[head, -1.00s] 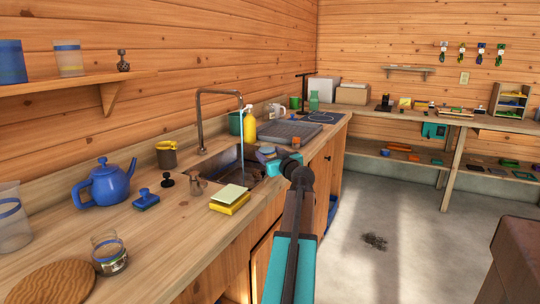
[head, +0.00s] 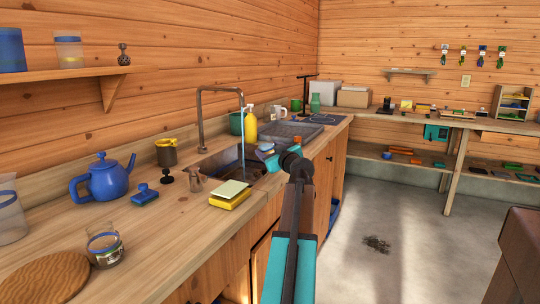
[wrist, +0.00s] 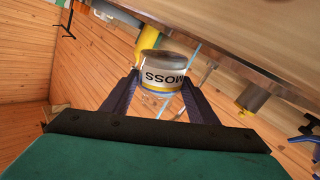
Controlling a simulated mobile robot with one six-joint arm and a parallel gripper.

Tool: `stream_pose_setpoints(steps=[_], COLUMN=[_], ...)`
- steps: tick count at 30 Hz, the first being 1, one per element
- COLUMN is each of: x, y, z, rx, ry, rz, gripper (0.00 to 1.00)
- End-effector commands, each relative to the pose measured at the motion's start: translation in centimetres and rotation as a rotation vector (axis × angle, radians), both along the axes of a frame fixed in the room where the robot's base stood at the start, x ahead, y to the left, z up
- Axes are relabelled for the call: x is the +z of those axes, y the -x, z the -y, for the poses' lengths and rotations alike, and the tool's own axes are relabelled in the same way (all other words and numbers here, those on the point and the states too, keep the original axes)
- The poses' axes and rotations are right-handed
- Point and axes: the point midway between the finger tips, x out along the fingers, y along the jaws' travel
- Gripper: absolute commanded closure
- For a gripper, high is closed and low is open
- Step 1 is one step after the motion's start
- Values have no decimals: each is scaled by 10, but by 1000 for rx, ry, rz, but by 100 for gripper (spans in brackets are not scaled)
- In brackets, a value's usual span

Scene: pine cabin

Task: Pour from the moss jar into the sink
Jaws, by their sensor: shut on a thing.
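The moss jar (wrist: 163,71) is between the two fingers of my gripper (wrist: 160,88) in the wrist view. It is a clear jar with a white MOSS label and coloured bands. The wrist picture is rolled far over, and the jar leans relative to the counter. In the head view, my gripper (head: 276,157) holds it near the sink's right front corner, where the jar shows small. The sink (head: 222,164) is a dark basin set in the wooden counter. Its contents and any flow from the jar cannot be made out.
A sponge stack (head: 230,194) sits at the sink's front edge. A yellow bottle (head: 250,128) and a dark drying tray (head: 290,134) are beyond it. A blue teapot (head: 103,180) stands left.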

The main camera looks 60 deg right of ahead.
Motion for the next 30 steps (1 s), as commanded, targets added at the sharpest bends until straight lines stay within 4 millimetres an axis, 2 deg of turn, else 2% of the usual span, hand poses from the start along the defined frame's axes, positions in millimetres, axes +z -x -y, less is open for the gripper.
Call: stream_pose_setpoints(steps=[30], x=[3], y=[-12], z=[-10], rx=[-2], ry=[240], rz=[-264], gripper=[72])
